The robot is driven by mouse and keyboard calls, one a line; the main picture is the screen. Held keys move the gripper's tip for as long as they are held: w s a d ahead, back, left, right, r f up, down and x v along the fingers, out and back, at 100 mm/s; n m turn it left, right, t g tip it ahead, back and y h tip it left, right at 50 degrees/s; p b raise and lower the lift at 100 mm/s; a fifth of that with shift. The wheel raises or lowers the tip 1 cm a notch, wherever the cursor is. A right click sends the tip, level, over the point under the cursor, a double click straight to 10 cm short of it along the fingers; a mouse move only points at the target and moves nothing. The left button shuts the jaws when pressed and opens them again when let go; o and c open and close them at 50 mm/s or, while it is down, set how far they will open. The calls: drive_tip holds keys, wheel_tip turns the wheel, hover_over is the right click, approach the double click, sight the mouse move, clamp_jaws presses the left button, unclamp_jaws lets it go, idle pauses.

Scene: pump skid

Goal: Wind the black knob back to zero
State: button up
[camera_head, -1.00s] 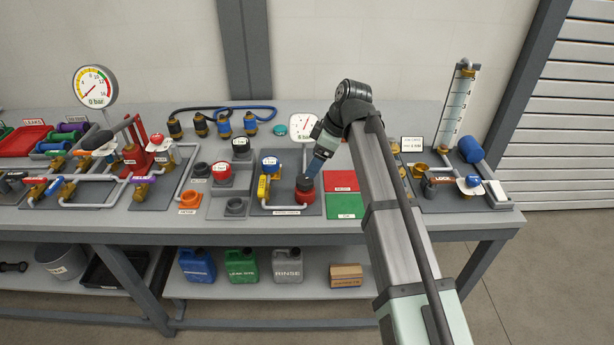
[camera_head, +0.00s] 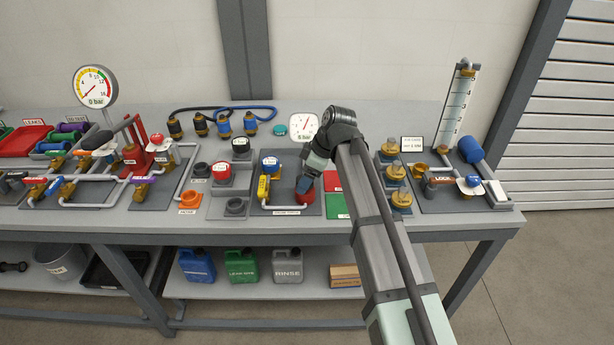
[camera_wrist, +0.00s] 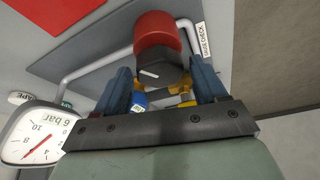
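The black knob (camera_wrist: 160,68) has a white pointer line on its face and sits on a red round body (camera_wrist: 156,30). In the head view the red body (camera_head: 306,198) shows below my fingers, which hide the knob. My gripper (camera_head: 304,186) is at the knob, reaching down from the upper right. In the wrist view its two blue fingers (camera_wrist: 162,76) stand on either side of the knob, very close to it. I cannot tell whether they press on it. The dial gauge (camera_wrist: 38,136) reads 6 bar; it stands behind the knob in the head view (camera_head: 303,126).
A yellow-and-blue valve (camera_head: 267,170) stands just left of the red body. A red and green board (camera_head: 345,205) lies to the right, partly behind my arm. Several brass fittings (camera_head: 397,173) stand further right. A red-topped part (camera_head: 222,172) is to the left.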

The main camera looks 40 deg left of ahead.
drive_tip(key=c, duration=0.8)
drive_tip(key=shift+c, duration=0.2)
drive_tip(key=shift+m, duration=0.3)
drive_tip(key=m, duration=0.2)
drive_tip(key=m+t, duration=0.1)
drive_tip(key=shift+s+m+t, duration=0.15)
drive_tip(key=shift+m+t, duration=0.15)
drive_tip(key=shift+m, duration=0.1)
drive_tip(key=m+t, duration=0.2)
drive_tip(key=m, duration=0.3)
drive_tip(key=shift+s+m, duration=0.1)
drive_tip(key=shift+m, duration=0.2)
drive_tip(key=m+t, duration=0.1)
drive_tip(key=m, duration=0.2)
drive_tip(key=m+t+h, duration=0.1)
drive_tip(key=m, duration=0.3)
drive_tip(key=shift+s+a, duration=0.15)
drive_tip(key=shift+a, duration=0.05)
drive_tip(key=m+t+h, duration=0.1)
drive_tip(key=m, duration=0.2)
drive_tip(key=shift+a+m+h, duration=0.1)
drive_tip(key=shift+m+h, duration=0.8)
drive_tip(key=shift+m, duration=0.9)
